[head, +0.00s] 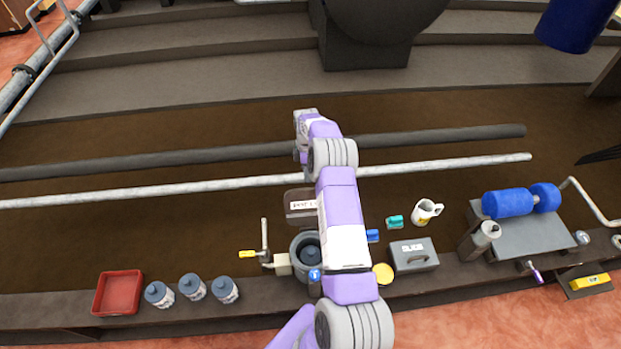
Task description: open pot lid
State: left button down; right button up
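A grey round pot (297,243) stands at the near edge of the bench, with a dark rounded thing (311,254) showing in its mouth. A brown plate (293,196) with a white label reading "POT L…" lies just behind the pot, seemingly the lid. The pot's mouth is uncovered where I see it. My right arm crosses in front and hides the right side of both. My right gripper (302,150) is beyond the plate, over the dark bench, apart from pot and plate. Its fingers are too small and hidden to read. My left gripper is out of view.
Several grey-capped bottles (193,287) and a red tray (118,294) are further left. A white mug (426,212), grey box (413,255) and blue roller (508,203) are right. Pipes (160,189) cross behind.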

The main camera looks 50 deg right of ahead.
notch_tip(320, 180, up, 7)
jog(key=d+p, duration=0.1)
jog(key=p, duration=0.2)
jog(key=shift+s+d+p, duration=0.15)
jog(key=shift+s+p, duration=0.2)
jog(key=shift+p, duration=0.05)
jog(key=shift+f, duration=0.1)
jog(key=shift+s+d, duration=0.1)
